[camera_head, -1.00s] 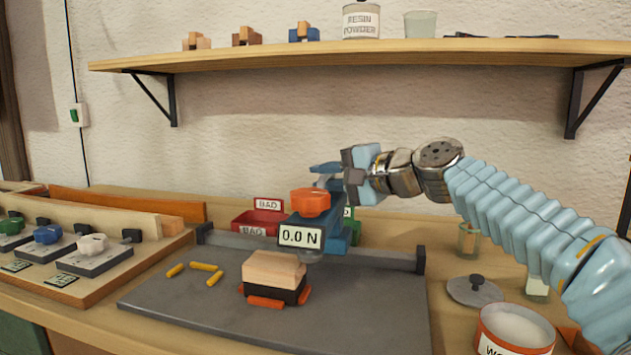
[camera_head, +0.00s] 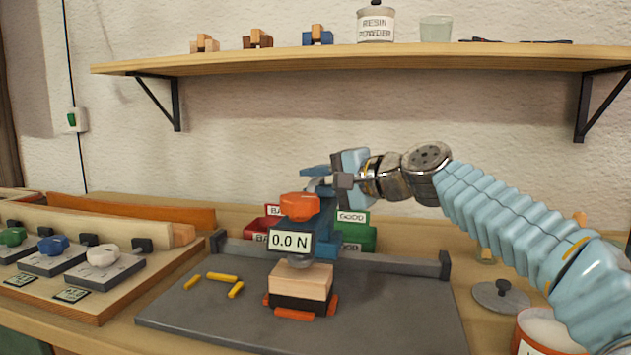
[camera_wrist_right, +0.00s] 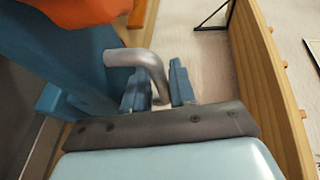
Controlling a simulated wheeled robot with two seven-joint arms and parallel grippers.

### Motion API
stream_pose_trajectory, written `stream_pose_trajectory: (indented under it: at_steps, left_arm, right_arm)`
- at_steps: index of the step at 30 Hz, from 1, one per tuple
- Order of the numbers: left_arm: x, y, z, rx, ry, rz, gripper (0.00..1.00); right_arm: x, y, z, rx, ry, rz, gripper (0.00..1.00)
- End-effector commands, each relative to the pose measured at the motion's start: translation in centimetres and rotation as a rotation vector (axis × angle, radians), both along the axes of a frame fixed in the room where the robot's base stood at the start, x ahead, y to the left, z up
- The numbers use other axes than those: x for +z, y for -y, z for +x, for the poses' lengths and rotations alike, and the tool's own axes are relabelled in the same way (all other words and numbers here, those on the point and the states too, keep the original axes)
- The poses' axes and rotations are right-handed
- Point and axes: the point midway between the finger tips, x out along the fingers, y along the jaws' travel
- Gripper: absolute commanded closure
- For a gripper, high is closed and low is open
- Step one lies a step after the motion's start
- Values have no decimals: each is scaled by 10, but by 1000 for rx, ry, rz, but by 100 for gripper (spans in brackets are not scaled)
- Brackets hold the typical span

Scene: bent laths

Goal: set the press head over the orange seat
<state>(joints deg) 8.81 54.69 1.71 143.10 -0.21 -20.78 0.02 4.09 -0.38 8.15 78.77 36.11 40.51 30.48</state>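The press head (camera_head: 297,241) is blue with an orange knob (camera_head: 300,206) and a display reading 0.0 N. In the head view it stands above a block (camera_head: 301,281) with a light wooden top and a dark lower part. The block sits between the orange pieces of the seat (camera_head: 295,314) on the grey mat. I cannot tell whether the press touches the block. My right gripper (camera_head: 338,180) is behind the press. In the wrist view its blue fingers (camera_wrist_right: 158,88) are around the bent metal handle (camera_wrist_right: 146,64). My left gripper is out of view.
Red BAD (camera_head: 264,226) and green GOOD (camera_head: 357,237) bins stand behind the press. Several yellow sticks (camera_head: 222,277) lie on the mat (camera_head: 212,318) left of the block. A control board (camera_head: 90,262) is at left; a lid (camera_head: 502,294) and pot (camera_head: 545,335) are at right.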

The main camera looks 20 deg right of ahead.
Motion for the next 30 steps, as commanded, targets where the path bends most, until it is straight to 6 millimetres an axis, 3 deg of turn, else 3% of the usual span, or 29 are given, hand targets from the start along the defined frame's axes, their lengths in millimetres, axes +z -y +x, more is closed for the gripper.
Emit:
stream_pose_trajectory:
  at_steps: [8, 21, 30]
  left_arm:
    - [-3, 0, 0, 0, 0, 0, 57]
    - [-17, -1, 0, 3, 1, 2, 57]
    - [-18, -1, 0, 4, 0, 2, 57]
  right_arm:
    - [2, 6, -8, -3, 3, 0, 75]
    - [20, 58, -88, -3, 3, 0, 75]
    - [26, 74, -113, 0, 0, 0, 75]
